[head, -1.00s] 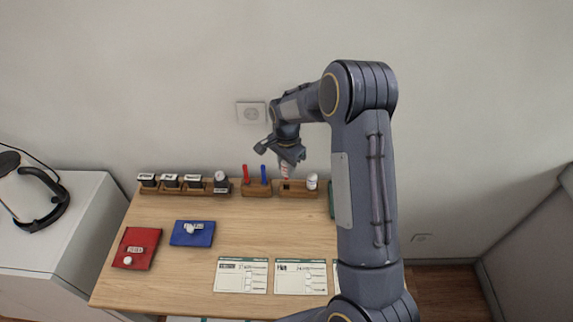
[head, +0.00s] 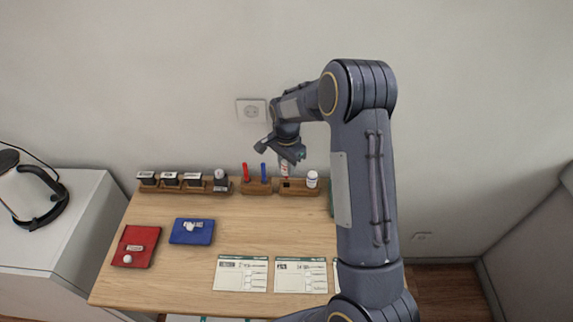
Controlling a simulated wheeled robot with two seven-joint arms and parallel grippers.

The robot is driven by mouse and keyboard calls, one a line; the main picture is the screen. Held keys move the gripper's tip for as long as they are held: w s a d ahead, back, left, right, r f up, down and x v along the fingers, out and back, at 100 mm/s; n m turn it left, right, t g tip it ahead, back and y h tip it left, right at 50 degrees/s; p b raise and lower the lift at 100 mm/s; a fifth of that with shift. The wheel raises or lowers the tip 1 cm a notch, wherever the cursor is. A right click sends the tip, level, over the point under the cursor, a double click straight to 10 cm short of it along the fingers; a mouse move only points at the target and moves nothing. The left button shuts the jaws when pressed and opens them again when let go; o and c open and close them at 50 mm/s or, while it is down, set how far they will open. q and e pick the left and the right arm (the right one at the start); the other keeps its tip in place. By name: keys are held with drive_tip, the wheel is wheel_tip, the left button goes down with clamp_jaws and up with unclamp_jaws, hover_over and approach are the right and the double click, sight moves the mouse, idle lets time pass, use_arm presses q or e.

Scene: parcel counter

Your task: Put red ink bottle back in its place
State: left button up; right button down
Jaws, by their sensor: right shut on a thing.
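My right gripper (head: 289,155) is at the back of the table, pointing down over the wooden bottle holder (head: 299,191). It is shut on the red ink bottle (head: 284,170), a white bottle with red marking that hangs upright below the fingers. The bottle is over the left part of the holder, close to its dark empty slot. I cannot tell whether its base touches the holder. Another white bottle (head: 312,179) stands in the holder's right slot. My left gripper is not in view.
A wooden pen holder (head: 256,188) with a red and a blue pen is just left. Further left is a stamp rack (head: 183,187). A red pad (head: 135,246), a blue pad (head: 192,232) and forms (head: 241,274) lie in front. The table's middle is clear.

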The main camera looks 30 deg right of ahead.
sight(287, 177)
drive_tip(key=shift+f+b, duration=1.85)
drive_tip(key=shift+f, duration=0.75)
drive_tip(key=c, duration=1.4)
unclamp_jaws()
drive_tip(key=shift+o, duration=0.2)
drive_tip(key=shift+r, duration=0.1)
drive_tip(key=shift+r+p, duration=1.75)
drive_tip(key=shift+r, duration=0.75)
